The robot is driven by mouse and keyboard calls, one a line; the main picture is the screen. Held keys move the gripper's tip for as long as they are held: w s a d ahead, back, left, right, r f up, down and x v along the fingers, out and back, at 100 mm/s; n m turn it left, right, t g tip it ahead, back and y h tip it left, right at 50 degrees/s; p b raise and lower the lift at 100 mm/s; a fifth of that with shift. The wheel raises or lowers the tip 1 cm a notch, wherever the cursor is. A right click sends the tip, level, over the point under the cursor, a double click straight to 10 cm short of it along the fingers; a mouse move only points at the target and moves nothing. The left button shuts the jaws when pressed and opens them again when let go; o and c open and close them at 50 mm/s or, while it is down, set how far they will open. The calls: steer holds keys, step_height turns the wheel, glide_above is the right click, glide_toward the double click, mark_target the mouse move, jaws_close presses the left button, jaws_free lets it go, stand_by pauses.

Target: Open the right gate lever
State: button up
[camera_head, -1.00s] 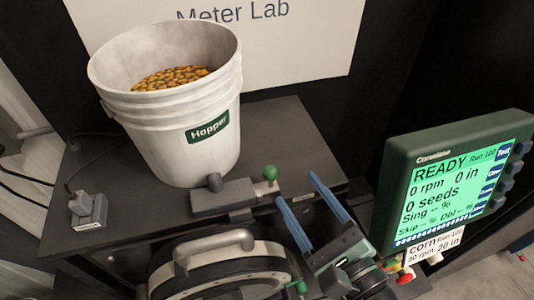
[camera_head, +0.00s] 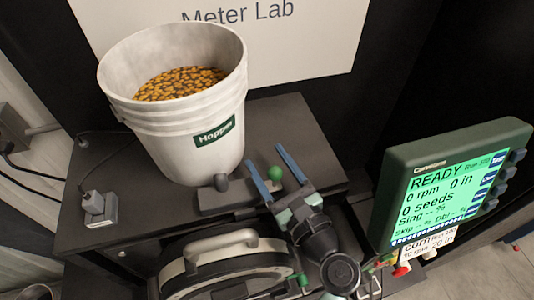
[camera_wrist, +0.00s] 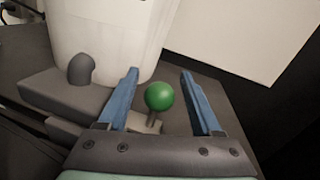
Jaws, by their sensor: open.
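The right gate lever has a green ball knob (camera_head: 275,173) on a short stem, at the right end of the dark gate block (camera_head: 228,198) below the hopper. In the wrist view the green knob (camera_wrist: 159,97) shows between the two blue fingers, with space on both sides. My gripper (camera_head: 268,163) is open with its fingers on either side of the knob in the head view. I cannot tell whether the fingers are level with the knob in height. A grey rounded knob (camera_wrist: 82,68) stands on the block to the left.
The white hopper bucket (camera_head: 180,120) full of yellow seeds stands just behind the block. A meter housing with a beige handle (camera_head: 225,245) is in front. The display (camera_head: 455,185) reads READY at the right. A small grey box (camera_head: 98,208) sits on the table's left.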

steer(key=shift+w+a, duration=0.3)
steer(key=shift+w, duration=0.15)
steer(key=shift+c, duration=0.3)
jaws_close()
stand_by(0.9)
